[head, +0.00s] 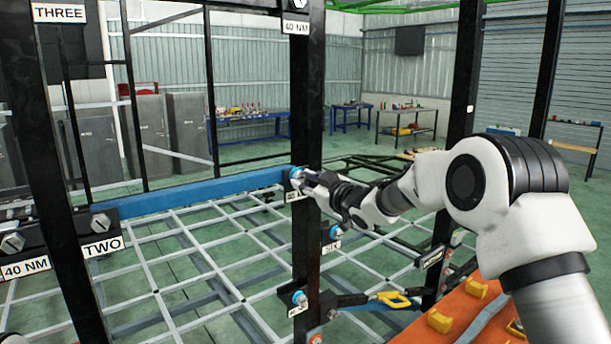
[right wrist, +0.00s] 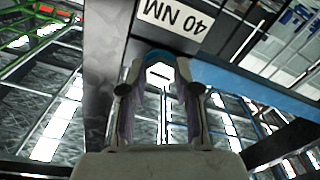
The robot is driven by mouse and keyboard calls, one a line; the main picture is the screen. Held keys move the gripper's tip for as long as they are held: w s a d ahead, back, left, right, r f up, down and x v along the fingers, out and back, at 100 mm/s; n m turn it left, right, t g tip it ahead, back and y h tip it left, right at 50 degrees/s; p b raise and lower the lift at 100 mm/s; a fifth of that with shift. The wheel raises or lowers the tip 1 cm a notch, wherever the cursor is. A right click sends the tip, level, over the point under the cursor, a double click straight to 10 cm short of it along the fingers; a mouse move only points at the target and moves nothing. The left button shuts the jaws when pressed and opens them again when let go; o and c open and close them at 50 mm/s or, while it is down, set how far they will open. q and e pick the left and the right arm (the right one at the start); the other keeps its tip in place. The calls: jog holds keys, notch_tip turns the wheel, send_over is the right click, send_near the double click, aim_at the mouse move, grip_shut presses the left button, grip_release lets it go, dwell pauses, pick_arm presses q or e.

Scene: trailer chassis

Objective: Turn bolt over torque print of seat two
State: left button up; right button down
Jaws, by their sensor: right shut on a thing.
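My right gripper (head: 312,181) reaches in from the right to a bolt (head: 296,173) with a blue collar on the middle dark post. In the right wrist view, the gripper's two fingers (right wrist: 160,95) stand on either side of the bolt's pale hexagonal head (right wrist: 160,73), shut on it. A "40 NM" print (right wrist: 172,17) is upside down just above that bolt. A plate marked "TWO" (head: 102,245) is at the left, with grey bolts (head: 12,243) and (head: 100,222) near it and a "40 NM" print (head: 25,268). My left gripper is not in view.
A blue beam (head: 200,188) runs from the left bracket to the middle post (head: 308,100). Lower on that post are more blue-collared bolts (head: 299,298). An orange surface (head: 455,315) with yellow parts lies at the lower right. A metal grid fills the middle.

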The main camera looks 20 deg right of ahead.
jog(key=m, duration=1)
jog(key=shift+a+f+p, duration=0.25)
jog(key=shift+f+p, duration=0.05)
jog(key=shift+p, duration=0.05)
jog(key=shift+m, duration=0.3)
jog(key=c, duration=1)
grip_release()
jog(key=shift+o, duration=0.8)
jog(key=shift+s+d+r, duration=0.1)
jog(key=shift+s+r, duration=0.05)
jog(key=shift+s+d+r, duration=0.15)
jog(key=v, duration=1.1)
jog(key=shift+s, duration=0.4)
